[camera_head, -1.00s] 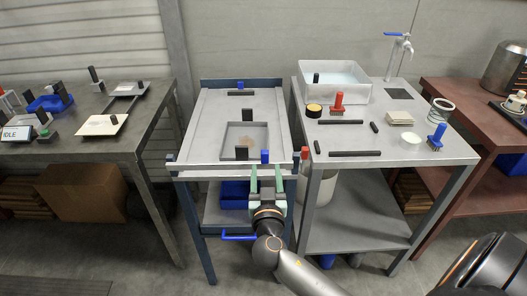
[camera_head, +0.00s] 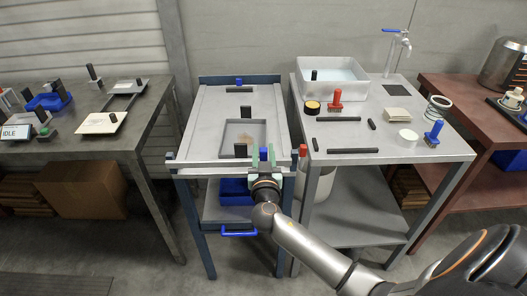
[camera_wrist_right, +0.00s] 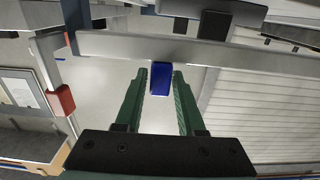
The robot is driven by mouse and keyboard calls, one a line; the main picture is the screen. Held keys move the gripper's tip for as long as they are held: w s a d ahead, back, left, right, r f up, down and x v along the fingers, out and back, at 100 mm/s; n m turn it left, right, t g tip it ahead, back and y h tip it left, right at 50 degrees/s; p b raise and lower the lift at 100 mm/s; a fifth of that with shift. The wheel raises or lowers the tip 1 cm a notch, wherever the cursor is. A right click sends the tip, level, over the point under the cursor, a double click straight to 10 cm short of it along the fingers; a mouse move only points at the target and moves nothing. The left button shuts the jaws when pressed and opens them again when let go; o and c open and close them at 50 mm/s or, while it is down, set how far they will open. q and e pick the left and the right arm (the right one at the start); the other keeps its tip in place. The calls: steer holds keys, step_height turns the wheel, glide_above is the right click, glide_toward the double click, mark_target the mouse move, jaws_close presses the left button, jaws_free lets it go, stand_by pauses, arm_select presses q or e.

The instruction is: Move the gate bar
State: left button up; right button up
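The gate bar (camera_head: 210,167) is a long pale metal bar across the front of the middle table, with a blue handle (camera_head: 263,154) right of its middle. The bar crosses the right wrist view (camera_wrist_right: 110,45), and the blue handle (camera_wrist_right: 161,80) shows there too. My right gripper (camera_head: 264,163) is at the handle with its green fingers open. In the wrist view the handle sits between the fingertips (camera_wrist_right: 161,73), with gaps at both sides. My left gripper is in neither view.
A red knob (camera_head: 302,150) stands at the bar's right end. Below is a blue drawer handle (camera_head: 239,234). A bench (camera_head: 440,155) with a basin (camera_head: 330,90) stands close at the right.

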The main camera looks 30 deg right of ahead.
jaws_close()
stand_by(1.0)
